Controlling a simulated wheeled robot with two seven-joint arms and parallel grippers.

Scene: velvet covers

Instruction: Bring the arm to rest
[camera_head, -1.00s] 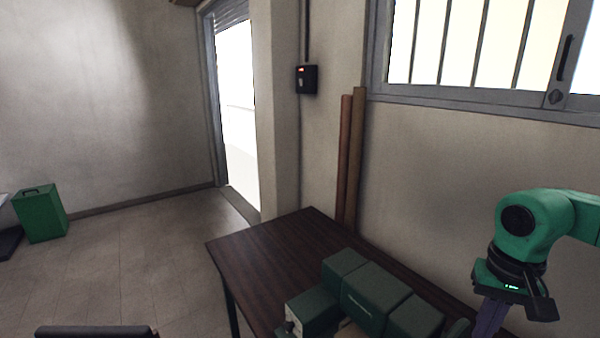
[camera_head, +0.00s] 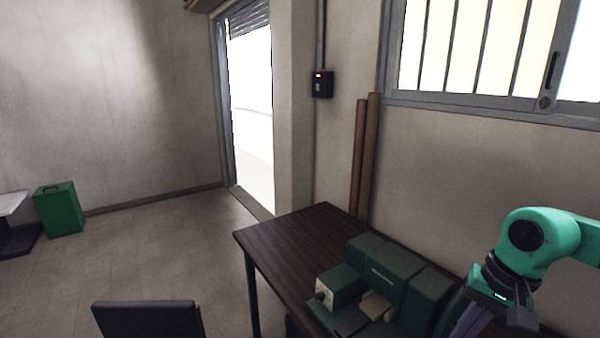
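A green and black arm (camera_head: 535,240), which appears to be my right arm, comes in from the right edge. It bends downward in front of the dark wooden table (camera_head: 290,238), and its lower part overlaps the right end of a green machine (camera_head: 392,270) on the table. Its fingers do not show, so I cannot see whether that gripper is open or shut. My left arm and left gripper are not in view. No velvet covers show.
A dark chair back (camera_head: 150,318) stands at the bottom left. A green box (camera_head: 60,208) is on the floor by the far wall, beside a white-topped stand (camera_head: 12,203). Two brown poles (camera_head: 364,160) lean on the wall behind the table. Open floor lies between the chair and the bright doorway (camera_head: 250,110).

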